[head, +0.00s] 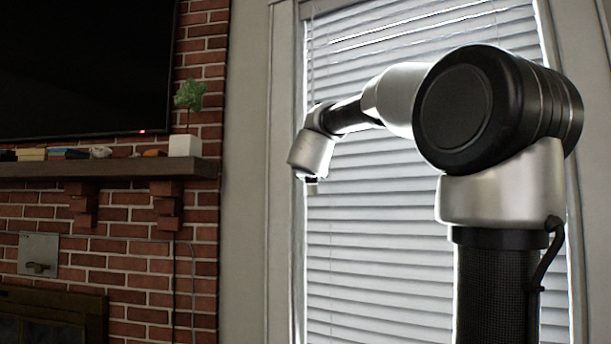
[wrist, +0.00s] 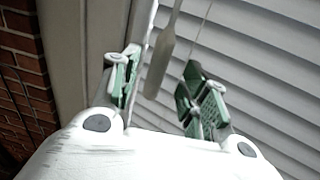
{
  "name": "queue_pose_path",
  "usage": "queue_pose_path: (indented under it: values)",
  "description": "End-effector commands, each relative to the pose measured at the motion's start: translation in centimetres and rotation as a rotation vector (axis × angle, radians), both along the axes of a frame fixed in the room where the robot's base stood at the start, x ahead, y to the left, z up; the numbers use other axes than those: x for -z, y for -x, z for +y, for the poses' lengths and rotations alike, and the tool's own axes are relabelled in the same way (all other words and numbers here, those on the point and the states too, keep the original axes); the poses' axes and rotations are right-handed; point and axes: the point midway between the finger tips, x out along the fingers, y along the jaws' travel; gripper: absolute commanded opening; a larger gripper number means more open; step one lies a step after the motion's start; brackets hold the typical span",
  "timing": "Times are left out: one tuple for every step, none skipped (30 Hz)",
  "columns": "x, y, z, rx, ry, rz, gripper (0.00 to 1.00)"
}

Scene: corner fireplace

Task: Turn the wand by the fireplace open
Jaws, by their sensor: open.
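The wand (wrist: 162,55) is a slim grey rod with a wider lower end, hanging in front of the window blinds (head: 400,230). In the wrist view it slants down from the top edge and its lower end shows between the two green-padded fingers of my gripper (wrist: 164,80). The fingers stand apart, with visible space on both sides of the wand, and it is not gripped. In the head view my arm's end is at the left edge of the blinds; the fingers are mostly hidden there and I cannot make out the wand clearly. The blind slats look closed or nearly so.
A thin cord (wrist: 204,22) runs near the right finger. The window frame (head: 283,120) is close to my gripper's left. A brick fireplace wall (head: 130,270) with a mantel (head: 110,169), a potted plant (head: 186,145) and a dark screen (head: 80,60) stands further left.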

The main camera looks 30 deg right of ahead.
Motion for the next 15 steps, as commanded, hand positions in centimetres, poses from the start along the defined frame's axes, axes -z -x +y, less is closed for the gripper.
queue_pose_path:
  values:
    - [0.1, -0.6, -0.4, 0.001, -0.001, 0.0, 0.45]
    - [0.2, -1.0, -0.6, 0.001, -0.001, 0.002, 0.45]
    - [0.2, -1.6, -1.0, 0.002, 0.0, 0.002, 0.45]
    - [0.2, -2.0, -1.3, 0.002, 0.001, 0.002, 0.45]
    - [0.2, -2.5, -1.5, 0.001, 0.001, 0.003, 0.45]
    - [0.1, -3.1, -1.8, 0.001, 0.001, 0.002, 0.45]
    - [0.2, -3.6, -2.1, 0.001, 0.001, 0.002, 0.45]
    - [0.2, -4.0, -2.4, 0.001, 0.002, 0.003, 0.45]
    - [0.1, -4.5, -2.7, 0.001, 0.003, 0.002, 0.45]
    - [0.1, -4.9, -2.8, 0.0, 0.003, 0.003, 0.45]
    - [0.1, -5.2, -3.0, -0.001, 0.003, 0.003, 0.45]
    - [0.1, -5.5, -3.2, -0.001, 0.003, 0.002, 0.45]
    - [0.1, -5.7, -3.3, -0.001, 0.004, 0.001, 0.45]
    - [0.1, -5.9, -3.4, -0.001, 0.003, 0.002, 0.45]
    - [0.1, -6.1, -3.5, -0.001, 0.003, 0.002, 0.45]
